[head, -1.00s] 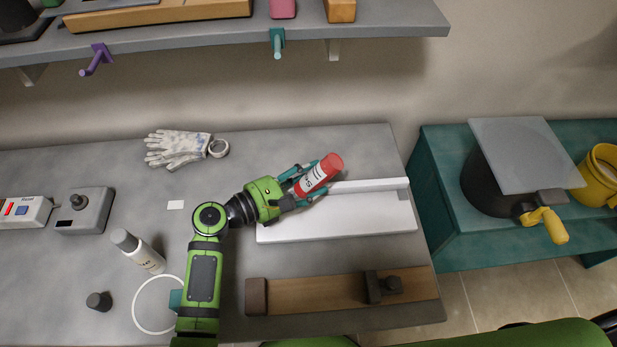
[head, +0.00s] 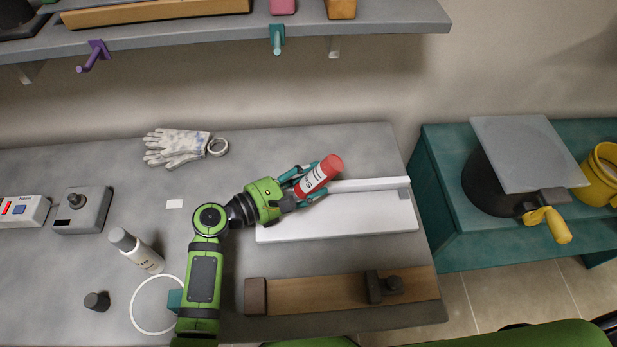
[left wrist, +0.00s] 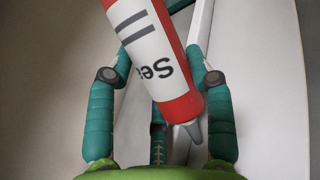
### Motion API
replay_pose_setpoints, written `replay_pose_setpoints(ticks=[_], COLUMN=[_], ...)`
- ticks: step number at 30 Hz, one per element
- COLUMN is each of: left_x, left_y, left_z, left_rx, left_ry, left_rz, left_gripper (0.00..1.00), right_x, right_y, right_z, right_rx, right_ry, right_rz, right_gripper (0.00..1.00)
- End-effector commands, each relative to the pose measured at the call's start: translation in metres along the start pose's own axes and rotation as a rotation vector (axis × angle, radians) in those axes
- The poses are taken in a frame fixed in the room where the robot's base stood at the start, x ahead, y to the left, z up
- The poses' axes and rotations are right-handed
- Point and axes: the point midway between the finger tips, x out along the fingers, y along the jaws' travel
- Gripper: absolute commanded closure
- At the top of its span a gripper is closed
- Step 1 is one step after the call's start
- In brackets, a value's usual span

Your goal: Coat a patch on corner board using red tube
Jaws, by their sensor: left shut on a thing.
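The red tube (head: 320,177) with a white label is held in my left gripper (head: 303,184), whose teal fingers are around it. It is tilted above the corner board (head: 340,219), a white L-shaped piece with a flat base and a raised back strip. In the left wrist view the tube (left wrist: 179,103) lies between the fingers with its grey nozzle pointing down at the lower right. I cannot tell whether the nozzle touches the board. No coating shows on the visible board. My right gripper is in neither view.
A wooden rail (head: 325,293) with dark clamp blocks lies in front of the board. A white bottle (head: 141,252), a dark cap (head: 97,301) and a white ring (head: 137,318) lie at left. Gloves (head: 176,147) and a tape roll (head: 218,146) lie behind. A shelf (head: 370,18) overhangs the back.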

Motion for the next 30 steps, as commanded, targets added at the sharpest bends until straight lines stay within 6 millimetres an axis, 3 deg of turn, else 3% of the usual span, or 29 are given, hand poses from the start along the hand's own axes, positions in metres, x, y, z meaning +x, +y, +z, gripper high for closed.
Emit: replay_pose_setpoints(ticks=[16, 30], left_x=[0.002, 0.020], left_y=[-0.002, -0.011], left_z=[-0.006, 0.000], left_rx=[0.000, 0.000], left_ry=[-0.002, -0.003], left_rz=[0.000, 0.000], left_gripper=[0.87, 0.87], right_x=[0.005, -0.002], right_y=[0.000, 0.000], right_z=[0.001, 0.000], right_rx=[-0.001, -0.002], right_ry=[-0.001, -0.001], right_rz=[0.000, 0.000], right_gripper=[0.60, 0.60])
